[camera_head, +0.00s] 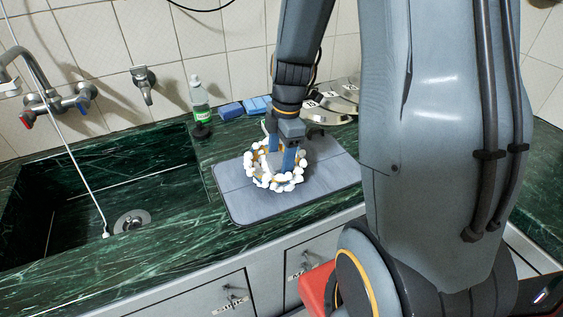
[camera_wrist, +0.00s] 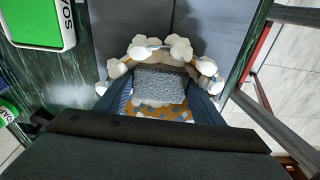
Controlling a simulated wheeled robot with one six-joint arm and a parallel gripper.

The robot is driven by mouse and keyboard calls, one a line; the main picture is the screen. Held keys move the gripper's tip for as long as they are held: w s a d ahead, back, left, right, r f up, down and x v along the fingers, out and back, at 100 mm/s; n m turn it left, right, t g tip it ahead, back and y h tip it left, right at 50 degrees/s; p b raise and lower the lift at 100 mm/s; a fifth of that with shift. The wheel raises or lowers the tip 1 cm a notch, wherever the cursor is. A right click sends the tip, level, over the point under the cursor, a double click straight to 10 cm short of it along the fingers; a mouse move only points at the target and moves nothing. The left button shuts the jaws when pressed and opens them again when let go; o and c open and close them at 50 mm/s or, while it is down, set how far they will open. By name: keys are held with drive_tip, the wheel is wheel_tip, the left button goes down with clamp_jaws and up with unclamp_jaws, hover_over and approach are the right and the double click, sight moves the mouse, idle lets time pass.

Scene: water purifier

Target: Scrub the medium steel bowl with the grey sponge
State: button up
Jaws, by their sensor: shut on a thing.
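A bowl with a foam-covered rim (camera_head: 262,181) sits on the grey mat, below my gripper (camera_head: 287,160). In the wrist view the bowl (camera_wrist: 172,112) shows an orange interior with white and blue patches, rather than plain steel, and clumps of white foam around its rim. My gripper (camera_wrist: 160,92) has its blue fingers at either side of a grey speckled sponge (camera_wrist: 160,86) and is shut on it. The sponge is down inside the bowl's rim; whether it touches the bowl's surface cannot be told.
The grey mat (camera_head: 240,204) lies on the green counter. Blue sponges (camera_head: 231,110), a green-labelled bottle (camera_head: 198,96) and shiny metal items with labels (camera_head: 325,112) stand along the back. The sink (camera_head: 90,190) and tap (camera_head: 40,75) are at left.

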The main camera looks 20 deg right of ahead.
sight(269, 165)
drive_tip(key=shift+w+a, duration=0.2)
drive_tip(key=shift+w, duration=0.25)
drive_tip(key=shift+w+a, duration=0.2)
drive_tip(key=shift+w, duration=0.25)
drive_tip(key=shift+w+a, duration=0.25)
drive_tip(key=shift+a, duration=0.4)
drive_tip(key=shift+w+a, duration=0.25)
drive_tip(key=shift+a, duration=0.35)
drive_tip(key=shift+s+a, duration=0.3)
drive_tip(key=shift+a, duration=0.35)
drive_tip(key=shift+s+a, duration=0.25)
drive_tip(key=shift+a, duration=0.35)
drive_tip(key=shift+d, duration=0.1)
drive_tip(key=shift+s+d+p, duration=0.3)
drive_tip(key=shift+s+d, duration=0.85)
drive_tip(key=shift+s, duration=0.1)
drive_tip(key=shift+r, duration=0.1)
